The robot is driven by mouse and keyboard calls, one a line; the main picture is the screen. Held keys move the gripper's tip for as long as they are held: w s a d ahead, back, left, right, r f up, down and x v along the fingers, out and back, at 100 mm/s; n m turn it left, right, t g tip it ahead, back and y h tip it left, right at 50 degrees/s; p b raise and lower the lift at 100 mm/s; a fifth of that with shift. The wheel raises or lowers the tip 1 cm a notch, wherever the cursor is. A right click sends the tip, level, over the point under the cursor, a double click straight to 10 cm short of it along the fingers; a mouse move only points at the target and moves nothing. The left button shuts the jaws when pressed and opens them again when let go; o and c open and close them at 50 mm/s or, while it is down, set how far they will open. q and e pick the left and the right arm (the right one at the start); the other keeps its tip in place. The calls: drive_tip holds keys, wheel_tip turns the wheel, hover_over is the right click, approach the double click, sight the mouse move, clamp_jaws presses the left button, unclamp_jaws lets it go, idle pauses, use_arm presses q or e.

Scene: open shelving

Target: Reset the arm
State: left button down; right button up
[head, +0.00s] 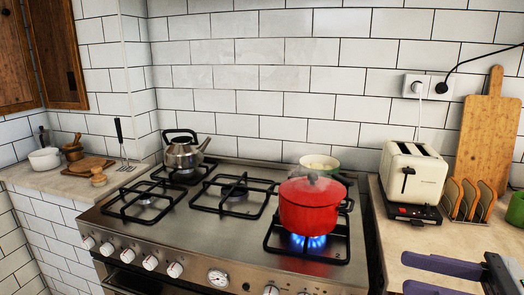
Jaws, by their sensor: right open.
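My left gripper is not in view.
A red pot (308,207) sits on the stove over a lit blue flame (309,242). A kettle (183,153) stands at the back left burner. A toaster (412,178), a wooden rack (466,199) and a cutting board (487,135) stand behind my right gripper.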

wheel_tip(320, 180, down, 19)
drive_tip(key=w+d+m+t+h, duration=0.1)
drive_tip(key=m+t+h, duration=0.4)
drive_tip(key=m, duration=1)
drive_tip(key=w+d+m+t+h, duration=0.15)
drive_tip(key=m+t+h, duration=0.4)
drive_tip(key=m, duration=0.95)
drive_tip(key=s+a+f+m+g+h, duration=0.1)
drive_tip(key=s+a+f+m+g, duration=0.3)
drive_tip(key=s+f+m, duration=0.3)
drive_tip(key=s+a+f+m+g+h, duration=0.2)
drive_tip(key=s+a+f+m+g, duration=0.3)
drive_tip(key=f, duration=0.9)
drive_tip(key=s+a+m, duration=0.1)
drive_tip(key=s+m, duration=0.2)
drive_tip(key=m, duration=0.1)
drive_tip(key=shift+s+a+f+m, duration=0.15)
drive_tip(key=shift+s+a+m, duration=0.05)
drive_tip(key=shift+s+m, duration=0.1)
drive_tip(key=shift+h, duration=0.25)
